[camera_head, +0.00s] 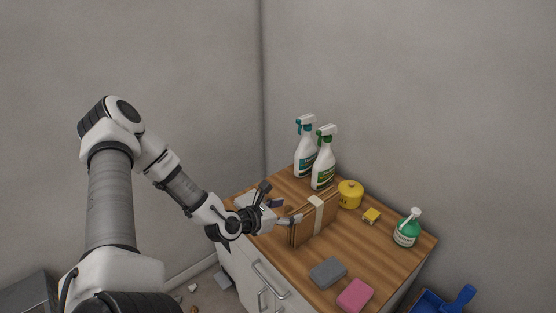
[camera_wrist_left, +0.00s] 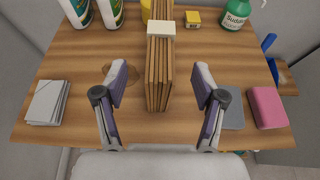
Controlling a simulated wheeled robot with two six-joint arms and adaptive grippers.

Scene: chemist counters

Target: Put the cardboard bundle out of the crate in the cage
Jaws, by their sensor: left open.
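The cardboard bundle (camera_head: 314,221), several brown sheets on edge with a pale band around them, stands on the wooden counter top (camera_head: 385,262). It is not in a crate. My left gripper (camera_head: 278,212) is open at the bundle's near-left end. In the left wrist view the bundle (camera_wrist_left: 158,75) shows in the gap between the two open fingers (camera_wrist_left: 160,85), with space on both sides and no visible contact. No crate or cage can be made out in either view. My right gripper is not in view.
Two spray bottles (camera_head: 323,160) stand behind the bundle. A yellow tin (camera_head: 349,194), a small yellow box (camera_head: 371,215) and a green-and-white bottle (camera_head: 406,230) stand to its right. Grey (camera_head: 327,271) and pink (camera_head: 355,294) sponges lie in front. A grey stack (camera_wrist_left: 47,103) lies at left.

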